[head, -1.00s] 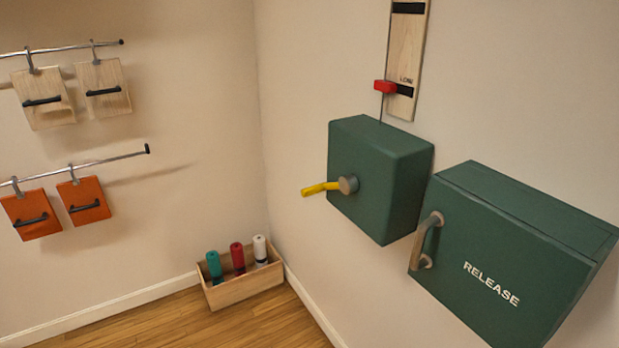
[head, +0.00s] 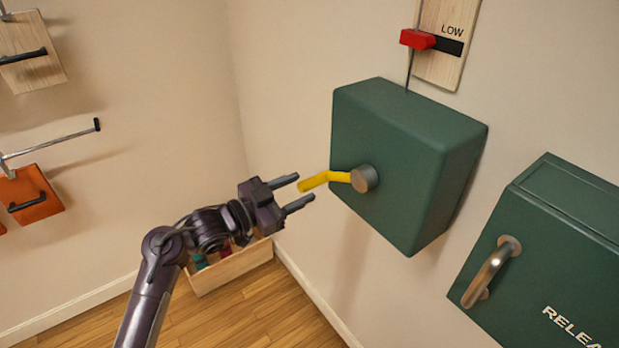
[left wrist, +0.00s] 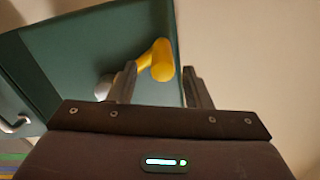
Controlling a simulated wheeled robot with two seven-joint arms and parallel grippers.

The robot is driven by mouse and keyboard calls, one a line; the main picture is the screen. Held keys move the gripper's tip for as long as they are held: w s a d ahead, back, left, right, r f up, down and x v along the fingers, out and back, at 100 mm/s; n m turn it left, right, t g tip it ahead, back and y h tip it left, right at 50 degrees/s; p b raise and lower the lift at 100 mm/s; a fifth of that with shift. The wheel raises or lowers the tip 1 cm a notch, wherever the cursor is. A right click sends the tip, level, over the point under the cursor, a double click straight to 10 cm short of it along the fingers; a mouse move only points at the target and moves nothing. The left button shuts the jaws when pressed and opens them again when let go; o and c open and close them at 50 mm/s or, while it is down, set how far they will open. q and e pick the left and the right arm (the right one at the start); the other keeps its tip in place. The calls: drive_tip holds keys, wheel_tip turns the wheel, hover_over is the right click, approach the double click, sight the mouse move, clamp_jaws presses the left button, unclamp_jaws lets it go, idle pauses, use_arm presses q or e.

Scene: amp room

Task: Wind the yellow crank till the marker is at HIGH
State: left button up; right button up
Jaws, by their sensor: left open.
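The yellow crank (head: 327,179) sticks out to the left from a round grey hub (head: 364,178) on the front of a green box (head: 400,150) on the wall. My left gripper (head: 306,191) is open in front of the crank's free end. In the left wrist view the yellow crank (left wrist: 160,62) shows between the open fingertips of my left gripper (left wrist: 158,82), with a finger on either side and neither clearly touching. The red marker (head: 417,39) is at the LOW line on a wooden scale board (head: 437,70) above the box. HIGH is out of view. My right gripper is not in view.
A green RELEASE box (head: 560,240) with a handle (head: 490,270) is on the wall at the right. A wooden crate (head: 232,270) stands on the floor behind my arm. Orange (head: 38,197) and wooden (head: 30,60) panels hang at the left.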

use_arm(q)
drive_tip(key=x, duration=0.3)
drive_tip(key=shift+w+d+p, duration=0.2)
drive_tip(key=shift+w+p, duration=0.1)
drive_tip(key=shift+w, duration=0.05)
drive_tip(key=shift+w+d+f, duration=0.1)
drive_tip(key=shift+d, duration=0.05)
drive_tip(key=c, duration=0.9)
clamp_jaws()
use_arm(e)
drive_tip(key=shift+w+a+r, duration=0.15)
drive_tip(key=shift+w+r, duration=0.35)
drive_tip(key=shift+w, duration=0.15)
